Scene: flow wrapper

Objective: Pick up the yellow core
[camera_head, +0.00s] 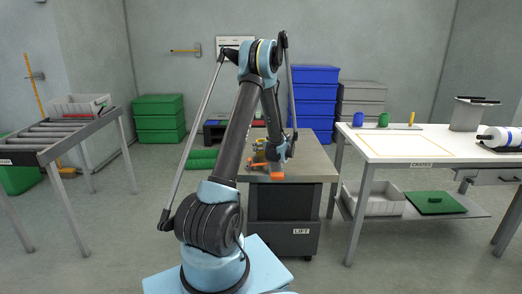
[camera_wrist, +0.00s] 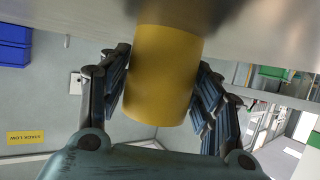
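The yellow core (camera_wrist: 162,75) is a plain cylinder in the middle of the wrist view, with its end against or close to a grey surface at the picture's top. My gripper (camera_wrist: 166,85) has one dark, ribbed finger on each side of it. Both fingers lie very close to its sides; I cannot tell whether they press on it. In the head view my gripper (camera_head: 268,160) is low over the grey-topped lift table (camera_head: 312,162). Small yellow and orange parts show there, and my arm hides some of the tabletop.
A white bench (camera_head: 410,147) with blue and green cups and a yellow piece stands at right. A roller conveyor (camera_head: 55,133) with a white bin is at left. Green, blue and grey crates line the back wall. Green rolls (camera_head: 201,160) lie left of the lift table.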

